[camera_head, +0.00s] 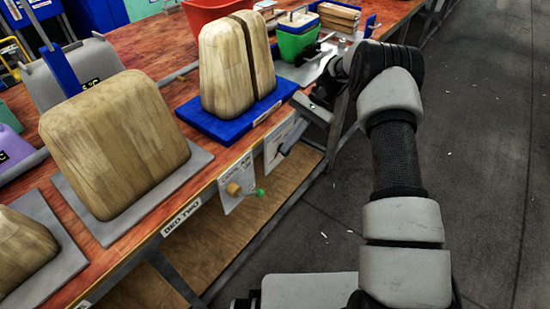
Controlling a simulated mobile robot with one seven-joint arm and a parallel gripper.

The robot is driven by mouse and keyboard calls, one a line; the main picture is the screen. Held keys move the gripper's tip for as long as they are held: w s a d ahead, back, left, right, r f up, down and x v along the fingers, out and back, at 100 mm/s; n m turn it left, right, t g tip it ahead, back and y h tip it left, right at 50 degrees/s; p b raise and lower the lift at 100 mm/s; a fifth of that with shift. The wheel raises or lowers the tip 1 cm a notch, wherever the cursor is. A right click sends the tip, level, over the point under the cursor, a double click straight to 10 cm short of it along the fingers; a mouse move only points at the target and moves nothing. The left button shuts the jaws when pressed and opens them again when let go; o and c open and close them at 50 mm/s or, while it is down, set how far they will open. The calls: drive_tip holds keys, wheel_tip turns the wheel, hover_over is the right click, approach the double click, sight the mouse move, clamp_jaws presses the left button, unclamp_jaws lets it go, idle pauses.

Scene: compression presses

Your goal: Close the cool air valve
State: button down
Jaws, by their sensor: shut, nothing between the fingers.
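Two valve panels hang on the bench's front edge. The nearer white panel (236,184) carries a round wooden-coloured knob (234,189) and a small green ball (260,192) on its right. The farther grey panel (283,143) has a dark lever-like part, partly unclear. Their print is too small to read, so I cannot tell which is the cool air valve. My arm reaches up from the lower right and bends left. My gripper (322,97) is shut and empty by the bench edge, above and right of the farther panel, apart from the nearer knob. Its fingertips are small and dark.
Wooden press blocks stand on a blue plate (187,122) and a grey plate (77,210) on the red-brown bench (151,75). A green container (296,42) and a red bin (205,12) are farther back. A wooden lower shelf (215,245) lies beneath. The floor at right is clear.

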drive_tip(key=s+a+n+t+h+b, duration=0.1)
drive_tip(key=s+a+n+t+h, duration=0.15)
drive_tip(key=n, duration=0.95)
drive_tip(key=n+b, duration=0.1)
drive_tip(key=b, duration=0.2)
hover_over(259, 193)
drive_tip(key=shift+h, duration=0.35)
drive_tip(key=f, duration=1)
drive_tip(key=shift+w+d, duration=0.2)
drive_tip(key=shift+d, duration=0.05)
drive_tip(key=shift+s+a+f, duration=0.25)
drive_tip(key=shift+a+f, duration=0.1)
drive_tip(key=shift+f, duration=0.05)
